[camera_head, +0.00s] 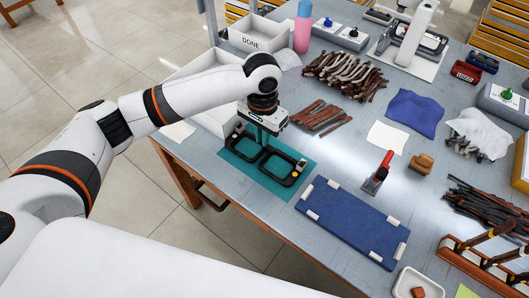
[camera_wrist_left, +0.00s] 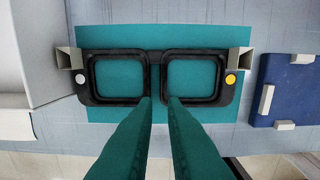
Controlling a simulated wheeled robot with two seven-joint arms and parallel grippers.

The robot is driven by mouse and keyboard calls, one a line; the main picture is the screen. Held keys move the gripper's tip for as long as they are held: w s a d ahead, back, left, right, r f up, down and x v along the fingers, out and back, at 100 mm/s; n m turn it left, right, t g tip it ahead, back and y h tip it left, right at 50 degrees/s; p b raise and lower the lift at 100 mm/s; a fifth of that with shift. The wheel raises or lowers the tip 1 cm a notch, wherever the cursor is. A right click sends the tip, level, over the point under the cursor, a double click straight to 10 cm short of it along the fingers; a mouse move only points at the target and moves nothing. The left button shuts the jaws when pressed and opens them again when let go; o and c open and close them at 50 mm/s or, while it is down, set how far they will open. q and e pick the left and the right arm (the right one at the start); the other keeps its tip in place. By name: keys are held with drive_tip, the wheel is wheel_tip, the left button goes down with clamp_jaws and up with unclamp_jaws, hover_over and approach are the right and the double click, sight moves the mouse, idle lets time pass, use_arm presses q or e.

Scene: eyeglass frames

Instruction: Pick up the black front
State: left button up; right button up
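The black front (camera_head: 253,170) is an eyeglass frame with two wide lens openings. It lies flat on a teal mat (camera_head: 229,161) near the table's left edge. In the wrist view the front (camera_wrist_left: 121,53) spans the mat, with a white dot at its left end and a yellow dot at its right. My left gripper (camera_head: 261,143) points down over the front's middle. Its teal fingers (camera_wrist_left: 159,100) are a little apart, near the bridge and the inner lens rims, with nothing seen held between them. Whether the tips touch the front is unclear. My right gripper is not in view.
Small grey posts (camera_wrist_left: 76,58) stand at the front's ends. A blue pad (camera_head: 350,221) with white blocks lies right of the mat. A white tray (camera_head: 202,68) and a DONE box (camera_head: 252,42) stand behind. Brown strips (camera_head: 318,117) lie behind and right of the mat.

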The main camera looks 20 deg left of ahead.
sight(264, 157)
use_arm(q)
wheel_tip(264, 157, down, 8)
drive_tip(key=shift+w+d+f, duration=0.15)
clamp_jaws()
idle(0.4)
wheel_tip(264, 157, up, 10)
idle(0.5)
